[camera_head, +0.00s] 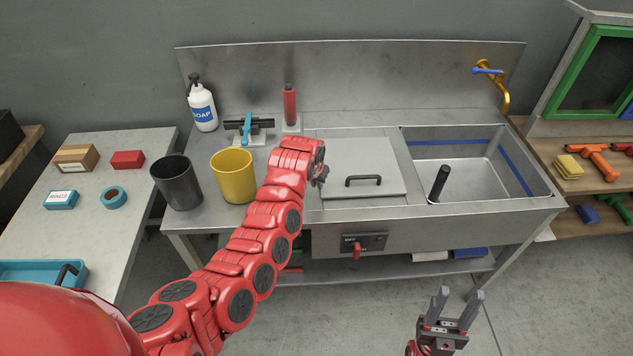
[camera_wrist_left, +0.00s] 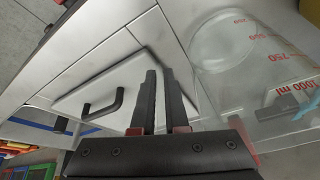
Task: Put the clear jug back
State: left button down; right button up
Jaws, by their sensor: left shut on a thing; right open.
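The clear jug (camera_wrist_left: 245,65) has red volume marks and shows at the right of the left wrist view, its round base further from the camera than its rim. My left gripper (camera_wrist_left: 163,88) is shut, with its dark fingers beside the jug's near side; the exact grip spot is hard to see. In the head view my left gripper (camera_head: 321,166) is over the counter left of the grey lid, and I cannot make out the jug there behind my arm. My right gripper (camera_head: 457,303) is open and empty, low in front of the sink bench.
A yellow cup (camera_head: 233,176) and a dark cup (camera_head: 176,182) stand left of my left arm. Behind are a soap bottle (camera_head: 202,105) and a red bottle (camera_head: 290,105). The grey lid (camera_head: 350,150) has a black handle; the sink (camera_head: 480,165) lies right of it.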

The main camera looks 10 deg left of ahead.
pick_arm(q)
jog(key=shift+f, duration=0.2)
jog(key=c, duration=0.9)
grip_release()
jog(key=shift+r, duration=0.15)
jog(key=shift+r, duration=0.15)
jog(key=b+v, duration=0.3)
jog(key=v, duration=0.9)
